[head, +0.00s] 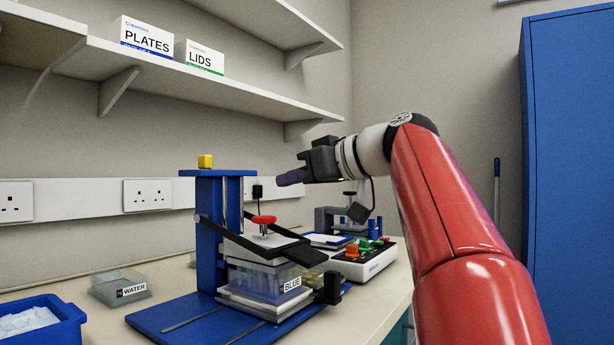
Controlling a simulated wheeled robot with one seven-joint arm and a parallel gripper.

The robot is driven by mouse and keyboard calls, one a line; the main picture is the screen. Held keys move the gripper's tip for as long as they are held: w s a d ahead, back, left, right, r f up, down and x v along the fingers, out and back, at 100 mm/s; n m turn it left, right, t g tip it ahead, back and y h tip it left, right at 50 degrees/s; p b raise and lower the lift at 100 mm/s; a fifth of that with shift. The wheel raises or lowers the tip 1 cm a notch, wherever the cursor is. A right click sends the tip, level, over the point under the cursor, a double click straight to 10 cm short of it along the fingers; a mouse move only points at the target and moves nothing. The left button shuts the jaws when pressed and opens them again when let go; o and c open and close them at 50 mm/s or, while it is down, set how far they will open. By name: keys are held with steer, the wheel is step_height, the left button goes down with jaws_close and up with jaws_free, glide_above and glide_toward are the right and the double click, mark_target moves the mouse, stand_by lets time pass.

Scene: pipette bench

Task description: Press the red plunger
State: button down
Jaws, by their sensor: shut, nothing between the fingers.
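The red plunger (264,219) stands upright on top of the blue bench device (210,225), above a light plate in its middle. My gripper (279,180) is shut and empty. In the picture it is above and slightly right of the red plunger, pointing left, with a visible gap between them. How far apart they are in depth I cannot tell. My red arm reaches in from the right.
A yellow block (205,161) tops the device's column. A tray marked BLUE (262,283) sits in the device. A control box (364,262) with coloured buttons stands to the right. A WATER tray (118,290) and blue bin (68,318) are at left. Shelves (240,88) hang above.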

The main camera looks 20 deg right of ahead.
mark_target(273, 221)
steer(key=w+a+f, duration=0.2)
steer(key=w+f, duration=0.1)
steer(key=shift+w+a+f+b, duration=0.25)
steer(key=shift+a+f+b, duration=0.05)
steer(key=shift+b, duration=0.1)
steer(key=shift+f, duration=0.8)
step_height(273, 221, down, 3)
steer(key=b, duration=0.3)
steer(key=shift+r, duration=0.25)
